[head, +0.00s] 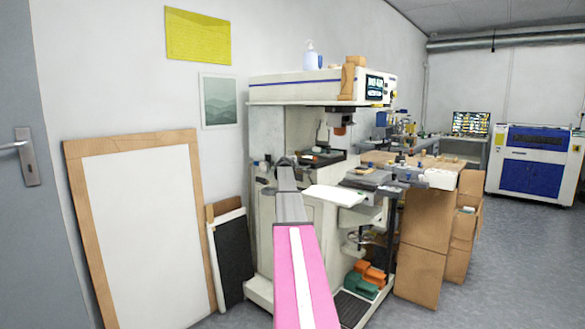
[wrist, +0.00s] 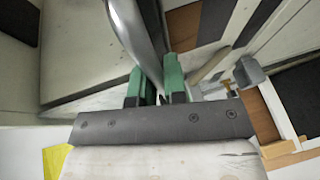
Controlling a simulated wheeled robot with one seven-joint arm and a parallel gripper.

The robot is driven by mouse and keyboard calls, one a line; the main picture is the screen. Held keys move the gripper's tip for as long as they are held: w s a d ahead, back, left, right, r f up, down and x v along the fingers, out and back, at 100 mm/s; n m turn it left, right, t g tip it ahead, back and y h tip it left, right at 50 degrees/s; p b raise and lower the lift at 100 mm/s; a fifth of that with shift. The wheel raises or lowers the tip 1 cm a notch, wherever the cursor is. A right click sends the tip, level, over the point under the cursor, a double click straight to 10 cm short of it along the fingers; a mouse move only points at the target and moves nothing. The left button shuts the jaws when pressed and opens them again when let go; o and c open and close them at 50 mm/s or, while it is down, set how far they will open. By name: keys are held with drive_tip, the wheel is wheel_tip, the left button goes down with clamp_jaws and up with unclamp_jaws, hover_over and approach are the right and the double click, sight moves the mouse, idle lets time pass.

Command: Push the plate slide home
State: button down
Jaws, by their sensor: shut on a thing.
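The pad printer (head: 315,88) stands against the wall in the head view. A dark plate slide (head: 326,158) appears to sit in its opening, under the pad head (head: 340,130); how far in it sits is unclear. My gripper (head: 283,162) is at the left side of this opening, small and partly hidden by my arm. In the wrist view, the green fingers of my gripper (wrist: 154,88) are shut on a smooth grey metal bar (wrist: 137,35). The bar runs up out of the picture; what it joins to is not visible.
A wooden bench (head: 400,160) with cartons (head: 424,245) below stands to the right. A large framed board (head: 145,230) and a dark panel (head: 232,255) lean on the left wall. Floor at right is clear.

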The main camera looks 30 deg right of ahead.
drive_tip(key=c, duration=1.2)
unclamp_jaws()
drive_tip(key=v, duration=1)
drive_tip(key=shift+s+a, duration=0.25)
